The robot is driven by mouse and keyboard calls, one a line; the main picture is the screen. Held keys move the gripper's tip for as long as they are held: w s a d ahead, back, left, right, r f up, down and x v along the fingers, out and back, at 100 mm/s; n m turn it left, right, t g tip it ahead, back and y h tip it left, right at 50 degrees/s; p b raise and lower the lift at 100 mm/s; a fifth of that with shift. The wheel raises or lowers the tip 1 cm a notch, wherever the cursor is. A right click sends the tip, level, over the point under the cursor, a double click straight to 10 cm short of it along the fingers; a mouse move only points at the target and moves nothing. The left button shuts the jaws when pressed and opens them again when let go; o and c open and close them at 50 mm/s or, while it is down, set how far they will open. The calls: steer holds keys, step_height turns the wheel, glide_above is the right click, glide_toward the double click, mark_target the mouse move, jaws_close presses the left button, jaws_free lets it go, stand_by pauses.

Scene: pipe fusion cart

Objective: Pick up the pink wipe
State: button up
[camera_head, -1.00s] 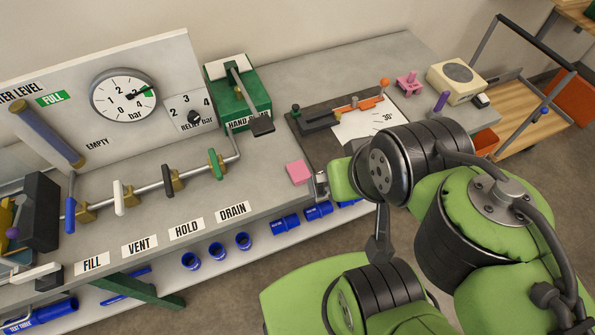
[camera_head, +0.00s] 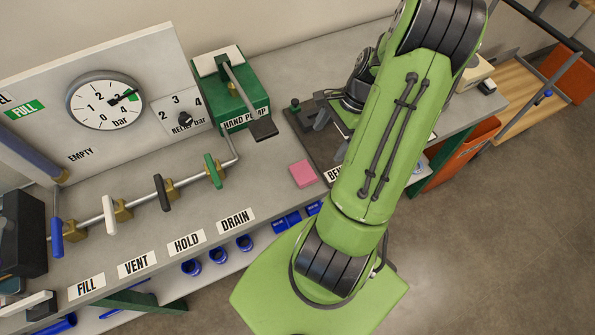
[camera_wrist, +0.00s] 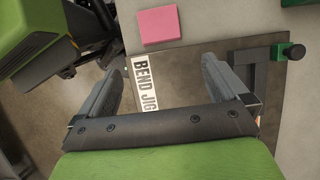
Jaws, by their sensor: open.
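The pink wipe (camera_head: 303,174) is a small flat square on the grey bench top, just left of the dark bend jig board (camera_head: 304,136). In the wrist view the wipe (camera_wrist: 159,25) lies at the top, beyond my fingertips and apart from them. My gripper (camera_wrist: 165,60) is open with nothing between its fingers, over the board and its "BEND JIG" label (camera_wrist: 144,84). In the head view my gripper (camera_head: 323,115) shows only partly beside the board, with my arm hiding much of the jig.
A green hand pump (camera_head: 232,92) with a lever stands behind the wipe. A row of valves with coloured handles, including a green one (camera_head: 211,170), is to the left. A jig post with a green knob (camera_wrist: 294,51) is at the right in the wrist view. Bench around the wipe is clear.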

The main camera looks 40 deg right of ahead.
glide_toward(309, 169)
step_height(309, 169, down, 3)
steer(key=shift+w+a+r+b, duration=0.1)
steer(key=shift+w+r+b, duration=0.1)
steer(key=shift+b, duration=0.2)
steer(key=x, duration=0.5)
steer(key=shift+s+a+r, duration=0.1)
steer(key=shift+s+a, duration=0.05)
steer(key=shift+a, duration=0.25)
steer(key=shift+f, duration=0.25)
steer(key=c, duration=1)
step_height(309, 169, up, 10)
steer(key=shift+r+p, duration=0.1)
steer(key=shift+p, duration=0.5)
steer(key=shift+c, duration=0.2)
